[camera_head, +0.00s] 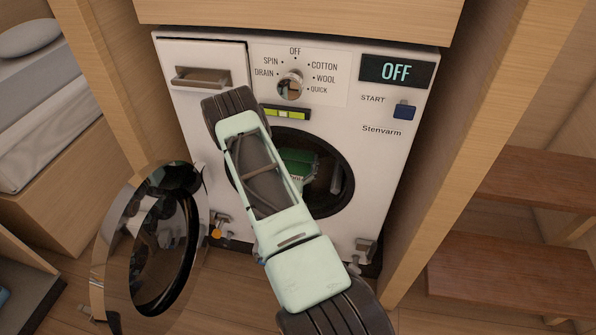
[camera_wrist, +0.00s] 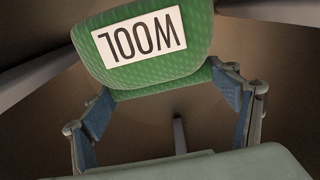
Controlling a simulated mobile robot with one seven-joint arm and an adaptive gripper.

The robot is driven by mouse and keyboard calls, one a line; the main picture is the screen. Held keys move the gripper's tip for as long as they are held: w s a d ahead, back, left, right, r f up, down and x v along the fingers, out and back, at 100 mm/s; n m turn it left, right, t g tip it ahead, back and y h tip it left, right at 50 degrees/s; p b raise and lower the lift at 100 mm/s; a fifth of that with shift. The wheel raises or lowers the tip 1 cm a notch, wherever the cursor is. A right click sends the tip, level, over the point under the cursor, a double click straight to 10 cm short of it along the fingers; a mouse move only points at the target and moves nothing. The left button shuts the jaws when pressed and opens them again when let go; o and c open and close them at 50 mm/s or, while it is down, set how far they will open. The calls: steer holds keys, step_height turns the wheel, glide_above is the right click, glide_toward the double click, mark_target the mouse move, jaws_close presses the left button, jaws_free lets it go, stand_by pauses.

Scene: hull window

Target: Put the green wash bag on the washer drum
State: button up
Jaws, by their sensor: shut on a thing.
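The green wash bag (camera_wrist: 150,65), with a white label reading WOOL upside down, is at the tips of my gripper (camera_wrist: 165,105) in the wrist view. My gripper's two blue-padded fingers sit at the bag's near edge, one on each side. In the head view the green bag (camera_head: 298,160) shows partly inside the round opening of the washer drum (camera_head: 335,185), behind my arm. My arm covers the left part of the opening, and my fingertips are hidden there. The wrist view shows brownish drum walls around the bag.
The washer door (camera_head: 188,245) stands open at the lower left. The white washer (camera_head: 390,150) has a dial (camera_head: 290,87), a display reading OFF (camera_head: 397,71) and a blue start button (camera_head: 404,110). Wooden posts flank it. Wooden steps (camera_head: 510,270) are at the right.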

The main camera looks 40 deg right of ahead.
steer(key=shift+w+d+f, duration=0.35)
steer(key=shift+d+f, duration=0.3)
steer(key=shift+f, duration=0.15)
steer(key=f+b, duration=0.2)
steer(key=f, duration=0.1)
steer(key=shift+w+d+f, duration=0.15)
steer(key=shift+d+f, duration=0.05)
steer(key=shift+f, duration=0.1)
steer(key=shift+r, duration=0.1)
steer(key=o, duration=1.4)
steer(key=shift+f, duration=0.2)
steer(key=shift+r, duration=0.15)
steer(key=p+v, duration=0.3)
steer(key=v, duration=0.9)
steer(key=shift+p, duration=0.35)
